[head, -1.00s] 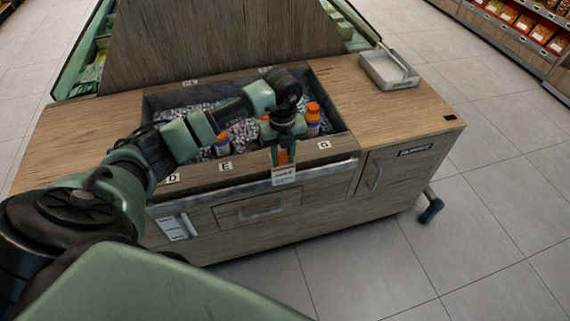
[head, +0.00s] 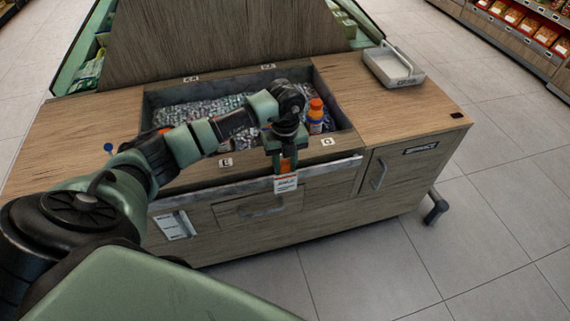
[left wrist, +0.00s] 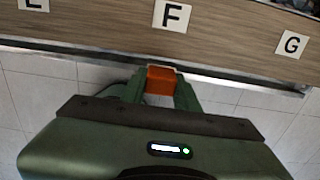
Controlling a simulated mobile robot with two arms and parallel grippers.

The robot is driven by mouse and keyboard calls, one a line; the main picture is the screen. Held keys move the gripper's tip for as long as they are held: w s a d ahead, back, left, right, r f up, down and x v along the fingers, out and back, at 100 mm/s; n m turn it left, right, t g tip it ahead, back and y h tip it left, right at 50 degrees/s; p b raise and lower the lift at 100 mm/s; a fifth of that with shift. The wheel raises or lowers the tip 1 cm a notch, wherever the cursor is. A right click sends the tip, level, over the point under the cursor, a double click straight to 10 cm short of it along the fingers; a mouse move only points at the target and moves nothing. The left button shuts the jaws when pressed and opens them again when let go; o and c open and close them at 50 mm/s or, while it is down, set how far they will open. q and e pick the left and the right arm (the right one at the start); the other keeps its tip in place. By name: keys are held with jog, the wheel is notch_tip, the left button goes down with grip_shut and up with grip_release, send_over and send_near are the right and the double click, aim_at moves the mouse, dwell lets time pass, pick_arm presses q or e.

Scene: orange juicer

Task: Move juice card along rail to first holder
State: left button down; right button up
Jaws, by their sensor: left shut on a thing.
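The juice card (head: 286,182) is a white label with dark print and an orange upper part. It is at the front rail (head: 240,182) of the counter, between the E and G labels. My left gripper (head: 283,160) points down and is shut on its orange part. In the left wrist view the orange part (left wrist: 160,80) sits between the fingers, just in front of the rail, below label F (left wrist: 171,15). Whether the card touches the rail cannot be told. My right gripper is not in view.
Label E (head: 225,162) and label G (head: 326,141) mark the counter edge. An orange-capped bottle (head: 315,116) stands in the ice bin behind the gripper. A pale tray (head: 394,67) sits on the right of the counter. The floor in front is clear.

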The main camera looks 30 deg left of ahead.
pick_arm(q)
jog(key=c, duration=1)
grip_release()
jog(key=shift+o, duration=0.2)
